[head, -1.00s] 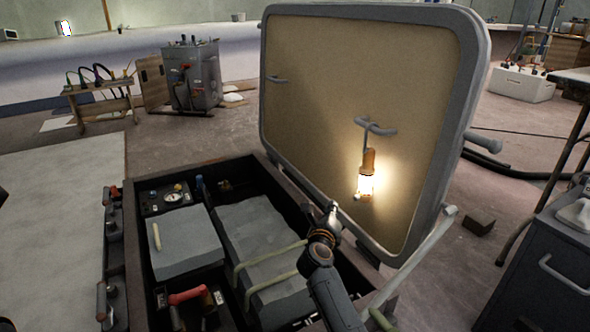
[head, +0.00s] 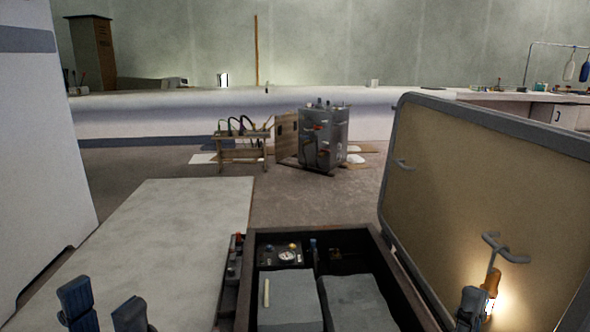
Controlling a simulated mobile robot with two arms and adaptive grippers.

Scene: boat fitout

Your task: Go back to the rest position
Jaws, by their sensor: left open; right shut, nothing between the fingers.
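My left gripper (head: 104,298) shows at the bottom left, its two fingers apart and empty, over the pale floor panel. My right gripper (head: 471,296) shows at the bottom right, shut and empty. In the picture it overlaps the left side of a lit work lamp (head: 493,281) hanging on the raised hatch lid (head: 440,185). I cannot tell whether it touches the lamp. Most of both arms is out of view.
An open locker (head: 393,279) with grey blocks, a gauge panel and a small pale stick lies below the lid. A white cabinet wall (head: 45,150) stands at left. A metal tank (head: 323,140) and wooden stand (head: 240,148) are further back. The pale floor panel (head: 165,235) is mostly clear.

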